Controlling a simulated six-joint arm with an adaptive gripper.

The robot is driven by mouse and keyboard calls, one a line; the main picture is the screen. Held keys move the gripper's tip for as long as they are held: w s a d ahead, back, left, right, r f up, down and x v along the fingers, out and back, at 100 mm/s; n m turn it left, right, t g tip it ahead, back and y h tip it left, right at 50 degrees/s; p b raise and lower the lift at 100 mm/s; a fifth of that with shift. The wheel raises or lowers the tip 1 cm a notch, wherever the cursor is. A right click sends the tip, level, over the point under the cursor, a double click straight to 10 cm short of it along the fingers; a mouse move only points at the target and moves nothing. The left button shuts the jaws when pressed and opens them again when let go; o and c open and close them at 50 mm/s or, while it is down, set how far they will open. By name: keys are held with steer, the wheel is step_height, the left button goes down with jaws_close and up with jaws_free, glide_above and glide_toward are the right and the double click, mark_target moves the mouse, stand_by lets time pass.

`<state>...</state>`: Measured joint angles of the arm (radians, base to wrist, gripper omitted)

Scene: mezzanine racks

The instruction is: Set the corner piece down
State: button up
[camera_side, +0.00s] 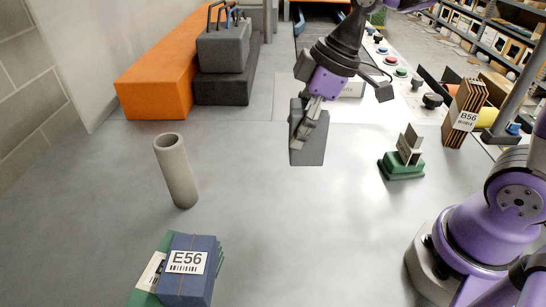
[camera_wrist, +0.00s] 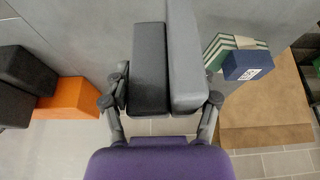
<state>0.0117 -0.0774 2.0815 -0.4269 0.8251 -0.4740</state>
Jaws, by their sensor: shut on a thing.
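The corner piece (camera_side: 309,148) is a grey angled block with two long faces, one dark and one lighter. My gripper (camera_side: 307,116) is shut on it from above, in the middle of the side view. In the wrist view the piece (camera_wrist: 186,62) stretches up between the two fingers of my gripper (camera_wrist: 164,94), one finger on each side. Its lower end hangs over the grey worktop (camera_side: 260,220). I cannot tell whether it touches the top.
A grey tube (camera_side: 176,172) stands at left. Blue and green packs labelled E56 (camera_side: 188,264) lie at front left. A green base with beige plates (camera_side: 402,166) and a striped B56 stack (camera_side: 463,112) are at right. An orange block (camera_side: 152,88) is at back left. The middle front is clear.

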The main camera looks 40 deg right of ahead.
steer(key=s+a+n+g, duration=0.3)
steer(key=s+a+n, duration=0.3)
steer(key=s+n, duration=0.35)
steer(key=s+a+n+g, duration=0.3)
steer(key=s+a+n, duration=0.3)
steer(key=s+n, duration=0.3)
steer(key=shift+m, duration=0.45)
steer(key=shift+w+d+f, duration=0.6)
steer(key=shift+w+f, duration=0.9)
steer(key=shift+f, duration=0.3)
steer(key=shift+w+d+f, duration=0.55)
steer(key=shift+w+f, duration=1)
steer(key=shift+f, duration=0.2)
steer(key=shift+w+d+f, duration=0.6)
steer(key=shift+w+f, duration=0.9)
steer(key=shift+f, duration=0.3)
steer(key=o, duration=0.7)
steer(key=shift+f, duration=0.1)
steer(key=shift+o, duration=0.2)
